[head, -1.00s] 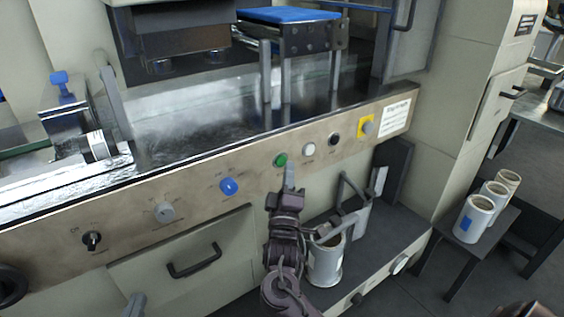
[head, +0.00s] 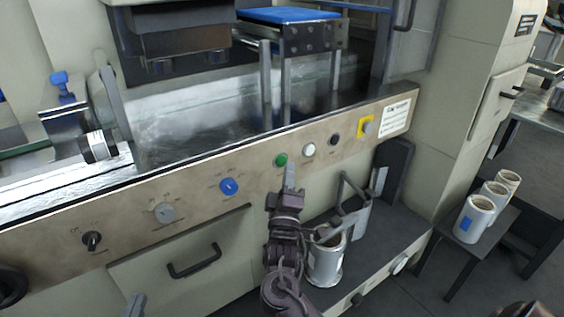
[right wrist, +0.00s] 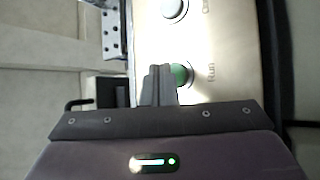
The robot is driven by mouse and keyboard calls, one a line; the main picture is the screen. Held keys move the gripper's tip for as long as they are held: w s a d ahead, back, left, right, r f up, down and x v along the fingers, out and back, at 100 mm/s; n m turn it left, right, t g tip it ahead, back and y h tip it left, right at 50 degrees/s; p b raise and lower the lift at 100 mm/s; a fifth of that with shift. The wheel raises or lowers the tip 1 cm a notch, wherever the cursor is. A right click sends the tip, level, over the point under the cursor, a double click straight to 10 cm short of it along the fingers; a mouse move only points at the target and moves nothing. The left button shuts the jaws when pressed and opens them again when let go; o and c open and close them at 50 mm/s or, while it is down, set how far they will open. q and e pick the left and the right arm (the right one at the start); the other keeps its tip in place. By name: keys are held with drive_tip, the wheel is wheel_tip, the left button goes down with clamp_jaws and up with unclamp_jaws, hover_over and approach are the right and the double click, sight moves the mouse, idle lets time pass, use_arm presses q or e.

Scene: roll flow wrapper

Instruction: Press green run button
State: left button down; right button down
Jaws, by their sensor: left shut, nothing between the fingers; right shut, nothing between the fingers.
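The green run button (head: 281,160) sits on the brushed metal control panel (head: 190,182). In the right wrist view the green button (right wrist: 183,75) shows beside the word "Run". My right gripper (head: 289,168) is shut and empty, with its fingertips just below and slightly right of the button in the head view. In the right wrist view its fingertips (right wrist: 158,70) overlap the button's left edge; I cannot tell whether they touch it.
A white button (head: 309,149), a black button (head: 334,140) and a yellow-backed knob (head: 366,127) lie to the right on the panel. A blue knob (head: 229,187) lies to the left. A drawer handle (head: 194,262) protrudes below. A metal canister (head: 325,262) stands beside my right arm.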

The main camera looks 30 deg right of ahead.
idle(0.8)
drive_tip(key=shift+w, duration=0.45)
